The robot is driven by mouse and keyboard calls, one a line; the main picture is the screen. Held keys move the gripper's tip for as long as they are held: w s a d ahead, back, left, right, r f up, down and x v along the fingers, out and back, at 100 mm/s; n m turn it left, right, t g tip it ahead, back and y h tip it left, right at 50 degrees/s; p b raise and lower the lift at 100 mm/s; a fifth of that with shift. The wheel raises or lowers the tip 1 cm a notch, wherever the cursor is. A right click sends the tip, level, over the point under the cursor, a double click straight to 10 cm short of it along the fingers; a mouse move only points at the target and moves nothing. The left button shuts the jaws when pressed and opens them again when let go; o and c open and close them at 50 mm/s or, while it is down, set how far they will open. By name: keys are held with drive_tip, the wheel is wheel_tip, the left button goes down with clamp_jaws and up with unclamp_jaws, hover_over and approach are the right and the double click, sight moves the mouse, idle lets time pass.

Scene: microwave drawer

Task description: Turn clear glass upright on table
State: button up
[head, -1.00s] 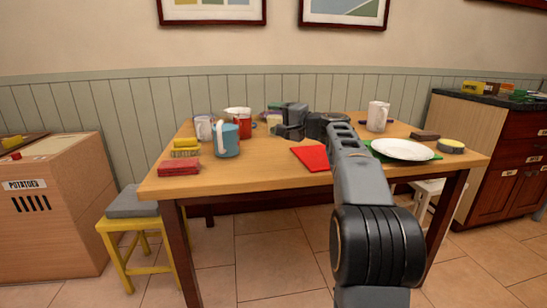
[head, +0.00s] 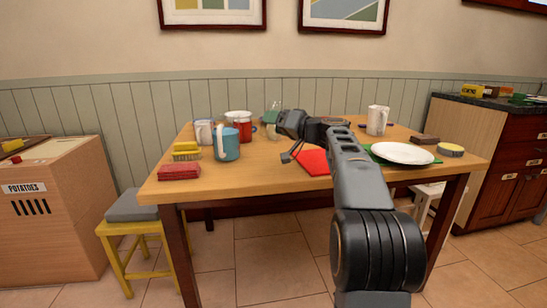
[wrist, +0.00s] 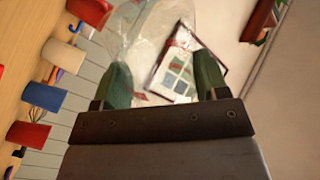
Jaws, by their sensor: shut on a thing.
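The clear glass (wrist: 133,28) shows at the top of the wrist view, see-through and partly between the two green fingers of my gripper (wrist: 163,70). My gripper is shut on it. In the head view my gripper (head: 274,118) is over the back middle of the table (head: 240,172), with its fingers partly hidden by the wrist. The glass is hard to make out there, and I cannot tell its exact tilt. The wrist view is rolled, with the tabletop along its left side.
A blue mug (head: 227,145), a red cup (head: 243,130) and other cups stand left of my gripper. Yellow (head: 187,151) and red (head: 179,172) blocks are at the left. A red cloth (head: 313,162), white plate (head: 402,153) and white mug (head: 377,120) are to the right. The front middle is clear.

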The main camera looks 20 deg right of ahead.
drive_tip(key=shift+n, duration=0.9)
drive_tip(key=shift+n, duration=1)
drive_tip(key=n, duration=0.4)
